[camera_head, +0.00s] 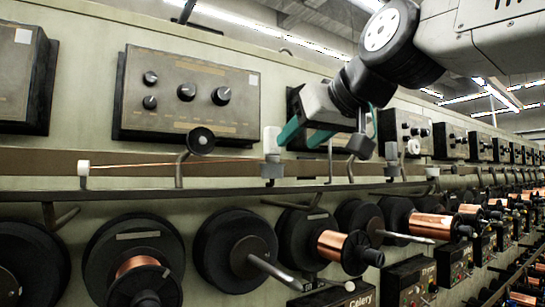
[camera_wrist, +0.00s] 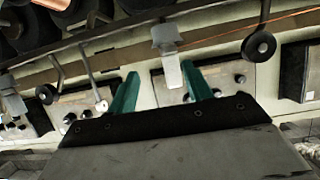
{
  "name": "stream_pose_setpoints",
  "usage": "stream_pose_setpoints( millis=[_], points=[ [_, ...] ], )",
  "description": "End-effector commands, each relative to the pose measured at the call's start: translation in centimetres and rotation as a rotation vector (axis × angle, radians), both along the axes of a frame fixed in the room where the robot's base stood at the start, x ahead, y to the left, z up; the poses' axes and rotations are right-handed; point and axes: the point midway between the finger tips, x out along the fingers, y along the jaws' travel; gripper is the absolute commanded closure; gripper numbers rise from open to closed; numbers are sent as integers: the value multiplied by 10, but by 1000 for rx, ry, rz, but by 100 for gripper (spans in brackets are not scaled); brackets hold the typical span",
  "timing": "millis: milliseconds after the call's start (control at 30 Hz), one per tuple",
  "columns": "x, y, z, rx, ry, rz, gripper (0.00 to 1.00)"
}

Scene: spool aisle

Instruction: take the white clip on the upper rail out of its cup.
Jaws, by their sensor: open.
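The white clip (camera_head: 271,140) stands upright in a small grey cup (camera_head: 271,169) on the upper rail (camera_head: 230,190). My gripper (camera_head: 297,144) is open and empty just right of the clip in the head view, its green fingers pointing towards it. In the wrist view, which is turned upside down, the clip (camera_wrist: 173,73) hangs below its cup (camera_wrist: 165,36) and appears between the open fingers (camera_wrist: 161,72), closer to the right one. The clip looks clear of both fingers; the depth gap is hard to judge.
A copper wire (camera_head: 225,161) runs left from the cup past a black roller (camera_head: 200,140). Bent hooks line the rail, with spools (camera_head: 235,250) below and a control panel (camera_head: 188,95) behind.

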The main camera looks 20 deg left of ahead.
Motion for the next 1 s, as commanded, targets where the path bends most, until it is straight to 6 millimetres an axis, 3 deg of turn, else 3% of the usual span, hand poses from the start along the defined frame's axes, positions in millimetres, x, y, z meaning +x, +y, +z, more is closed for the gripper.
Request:
stream_pose_setpoints(
  millis=[133, 600, 933, 1000],
  points=[
    [2, 23, 12, 27, -28, 27, 50],
    [39, 67, -9, 25, -28, 24, 50],
    [43, 72, -11, 26, -28, 24, 50],
    [43, 72, -11, 26, -28, 24, 69]
  ],
)
